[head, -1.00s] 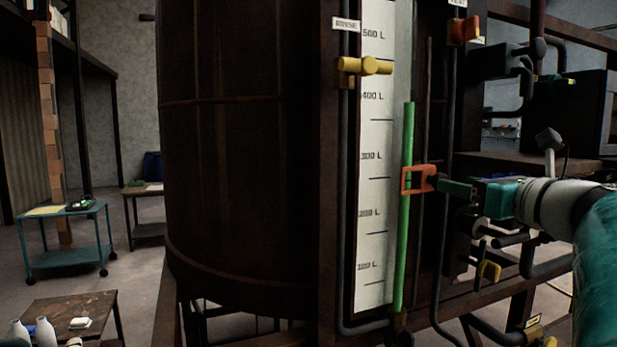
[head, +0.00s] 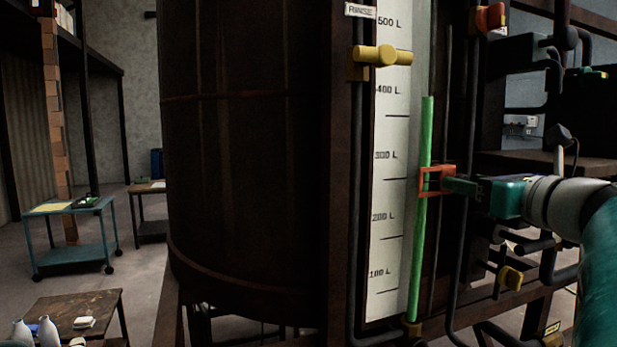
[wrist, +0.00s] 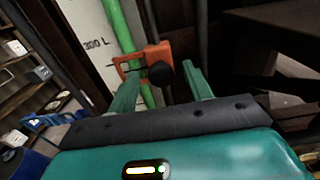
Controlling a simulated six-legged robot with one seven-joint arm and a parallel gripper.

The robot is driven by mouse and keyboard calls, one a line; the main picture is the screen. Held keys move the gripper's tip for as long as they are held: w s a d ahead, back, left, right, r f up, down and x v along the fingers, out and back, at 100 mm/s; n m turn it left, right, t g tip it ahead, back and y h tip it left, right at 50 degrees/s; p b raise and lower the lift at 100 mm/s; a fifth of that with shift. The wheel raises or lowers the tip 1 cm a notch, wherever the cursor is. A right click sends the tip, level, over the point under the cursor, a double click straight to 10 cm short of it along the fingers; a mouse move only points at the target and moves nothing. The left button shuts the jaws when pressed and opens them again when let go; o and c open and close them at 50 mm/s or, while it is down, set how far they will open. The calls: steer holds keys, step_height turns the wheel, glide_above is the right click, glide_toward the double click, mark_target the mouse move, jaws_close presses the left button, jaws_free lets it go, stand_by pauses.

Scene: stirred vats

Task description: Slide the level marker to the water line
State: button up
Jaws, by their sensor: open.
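The orange level marker (head: 432,181) sits around the green liquid column (head: 424,230) of the sight gauge, between the 300 L and 200 L labels. The column's top, the water line (head: 428,98), is well above the marker, near the 400 L label. My gripper (head: 452,184) is at the marker's right side in the head view. In the wrist view, my gripper (wrist: 160,70) is open, with the orange marker (wrist: 132,64) and its dark knob (wrist: 161,74) between and just beyond the fingers. Contact cannot be told.
The white scale board (head: 388,240) stands left of the column. A yellow valve (head: 380,55) and a red-orange valve (head: 490,17) are higher up. Dark pipes run beside the gauge. The large brown vat (head: 250,150) fills the left.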

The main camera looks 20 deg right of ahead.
jaws_close()
step_height(320, 180, up, 14)
stand_by(0.6)
steer(key=shift+r, duration=0.1)
jaws_free()
steer(key=s, duration=1.4)
steer(key=shift+d, duration=0.2)
